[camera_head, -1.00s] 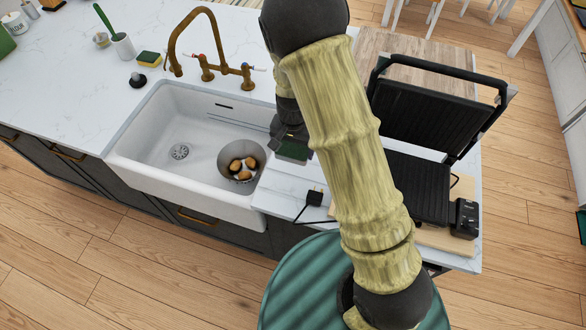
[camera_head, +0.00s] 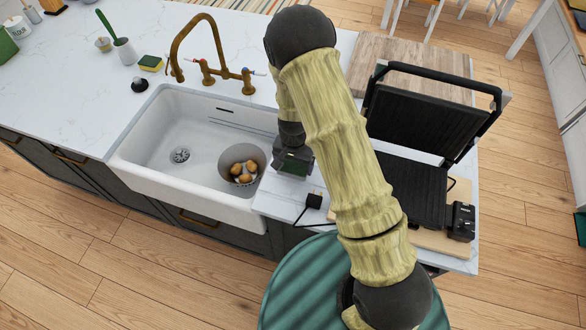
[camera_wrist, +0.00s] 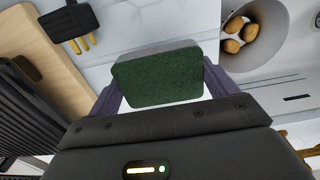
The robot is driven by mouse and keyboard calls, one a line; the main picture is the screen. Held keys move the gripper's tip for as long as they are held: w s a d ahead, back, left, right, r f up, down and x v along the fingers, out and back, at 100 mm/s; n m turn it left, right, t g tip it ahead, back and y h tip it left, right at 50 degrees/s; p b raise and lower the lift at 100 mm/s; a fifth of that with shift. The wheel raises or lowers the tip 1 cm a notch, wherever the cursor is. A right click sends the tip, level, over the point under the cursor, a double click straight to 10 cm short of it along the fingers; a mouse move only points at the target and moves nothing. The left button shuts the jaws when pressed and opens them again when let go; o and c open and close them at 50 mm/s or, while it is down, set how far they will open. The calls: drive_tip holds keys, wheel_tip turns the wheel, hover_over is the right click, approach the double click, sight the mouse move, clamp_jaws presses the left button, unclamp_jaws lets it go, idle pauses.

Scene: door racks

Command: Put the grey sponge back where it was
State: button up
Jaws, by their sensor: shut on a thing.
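The sponge (camera_wrist: 157,76) is between the two fingers of my gripper (camera_wrist: 160,88) in the wrist view. It shows a dark green face and a greyish edge. My gripper is shut on it.
The white sink (camera_head: 150,128) holds a grey bowl (camera_head: 232,156) with several potatoes. A black plug (camera_head: 314,201) lies on the counter near my gripper. An open black grill (camera_head: 415,190) stands to the right. A yellow-green sponge (camera_head: 150,63) lies behind the sink, left of the brass tap (camera_head: 207,72).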

sight(293, 164)
drive_tip(key=shift+f+p, duration=0.45)
drive_tip(key=shift+f, duration=1.25)
drive_tip(key=shift+f, duration=0.2)
drive_tip(key=o, duration=0.8)
drive_tip(key=shift+r, duration=0.1)
drive_tip(key=shift+r, duration=0.2)
wheel_tip(293, 164, up, 12)
drive_tip(key=b, duration=0.3)
drive_tip(key=shift+f+b, duration=0.1)
drive_tip(key=shift+b, duration=0.25)
